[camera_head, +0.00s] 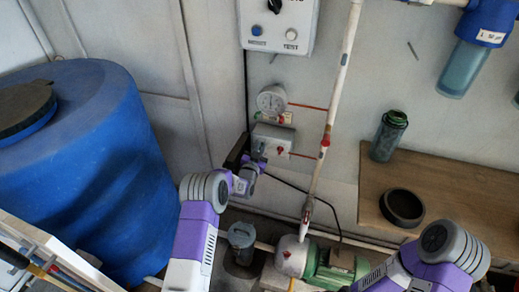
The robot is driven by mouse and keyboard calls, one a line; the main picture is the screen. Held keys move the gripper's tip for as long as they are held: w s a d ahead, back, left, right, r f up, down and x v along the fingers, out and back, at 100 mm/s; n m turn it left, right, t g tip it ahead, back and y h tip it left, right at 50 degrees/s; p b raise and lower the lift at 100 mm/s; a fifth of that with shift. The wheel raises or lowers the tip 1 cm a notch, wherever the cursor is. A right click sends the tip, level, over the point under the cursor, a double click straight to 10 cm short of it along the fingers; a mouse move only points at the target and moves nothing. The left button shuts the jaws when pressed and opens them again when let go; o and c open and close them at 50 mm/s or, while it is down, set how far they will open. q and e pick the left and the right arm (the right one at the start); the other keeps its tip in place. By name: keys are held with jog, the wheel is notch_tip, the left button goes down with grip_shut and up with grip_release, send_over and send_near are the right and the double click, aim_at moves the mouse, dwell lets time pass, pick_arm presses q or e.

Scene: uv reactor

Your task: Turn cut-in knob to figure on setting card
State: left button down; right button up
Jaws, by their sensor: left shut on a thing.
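A small grey switch box (272,138) is mounted on the wall below a round white gauge (272,99). My left gripper (257,152) reaches to the left part of this box and is shut on a small knob there, which I take to be the cut-in knob. The fingers mostly hide the knob, so its pointer and marks cannot be read. A small pale card (287,117) shows beside the gauge, just above the box; it may be the setting card, but its figure is too small to read. My right arm shows at the lower right, with its gripper out of view.
A control panel (279,25) with a black knob hangs above. A white vertical pipe (335,90) stands right of the box. A green pump (330,266) sits below. A blue tank (85,165) fills the left. A wooden bench (450,190) is at right.

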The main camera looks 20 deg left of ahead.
pick_arm(q)
jog(key=shift+d+f+m, duration=0.1)
jog(key=shift+d+m, duration=0.05)
jog(key=shift+m, duration=1.4)
jog(key=shift+d+f+m, duration=0.1)
jog(key=shift+d+m, duration=0.05)
jog(key=shift+m, duration=1.35)
jog(key=shift+d+f+m, duration=0.1)
jog(key=shift+d+m, duration=0.05)
jog(key=shift+m, duration=1.4)
jog(key=c, duration=1.2)
grip_release()
jog(key=shift+s, duration=0.1)
jog(key=s+p, duration=0.2)
jog(key=s, duration=0.5)
jog(key=shift+s+a, duration=0.15)
jog(key=shift+s, duration=0.05)
